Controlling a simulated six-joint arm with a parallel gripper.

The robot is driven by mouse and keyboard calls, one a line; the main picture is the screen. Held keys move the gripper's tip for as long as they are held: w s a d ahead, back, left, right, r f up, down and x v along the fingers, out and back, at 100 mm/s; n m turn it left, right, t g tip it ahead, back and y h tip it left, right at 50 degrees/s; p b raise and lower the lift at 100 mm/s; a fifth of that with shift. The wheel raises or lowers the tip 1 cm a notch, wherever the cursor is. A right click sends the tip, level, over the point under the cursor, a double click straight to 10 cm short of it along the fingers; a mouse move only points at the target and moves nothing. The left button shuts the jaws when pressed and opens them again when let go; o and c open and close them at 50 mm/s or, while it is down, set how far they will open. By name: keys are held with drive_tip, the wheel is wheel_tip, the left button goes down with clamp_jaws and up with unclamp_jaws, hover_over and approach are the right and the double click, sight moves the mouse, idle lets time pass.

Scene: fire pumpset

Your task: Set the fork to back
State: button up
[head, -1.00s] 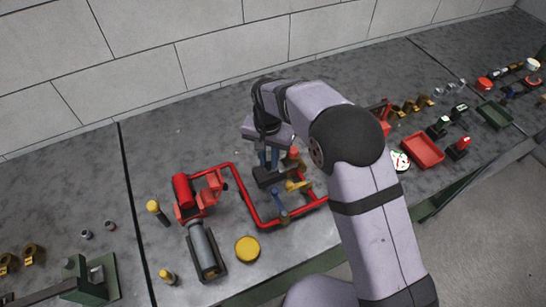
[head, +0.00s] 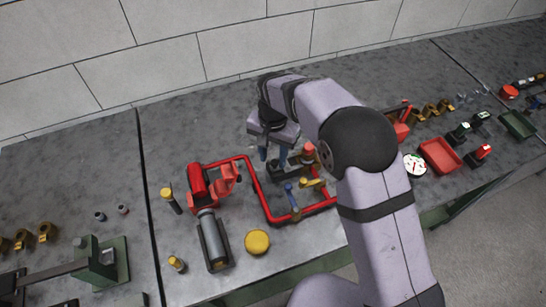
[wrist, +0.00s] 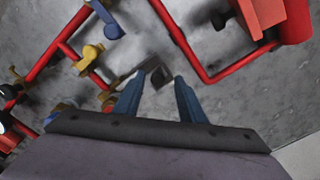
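My gripper (head: 273,160) is over the dark block (head: 290,173) inside the red pipe loop. In the wrist view its two blue fingers (wrist: 160,80) are apart, with nothing clamped between them. A small dark piece (wrist: 160,76) shows beyond and between the fingertips, and a grey bar (wrist: 138,71) lies just left of it. I cannot tell for sure which part is the fork or how it is set. It is partly hidden by the fingers in the wrist view and by my gripper in the head view.
The red pipe (head: 262,194) runs around this spot, with a blue-handled valve (head: 291,200) and yellow handles (head: 314,184) close by. A red pump (head: 210,182) with a grey motor (head: 213,240) stands left. A yellow disc (head: 257,242) lies in front. The bench behind is clear.

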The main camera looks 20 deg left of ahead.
drive_tip(key=shift+r+b, duration=0.95)
drive_tip(key=shift+r, duration=2.4)
drive_tip(key=d, duration=2.1)
drive_tip(key=s+d+f, duration=0.4)
drive_tip(key=s+d, duration=0.9)
drive_tip(key=d, duration=0.2)
drive_tip(key=shift+s+d, duration=0.2)
drive_tip(key=shift+s, duration=0.1)
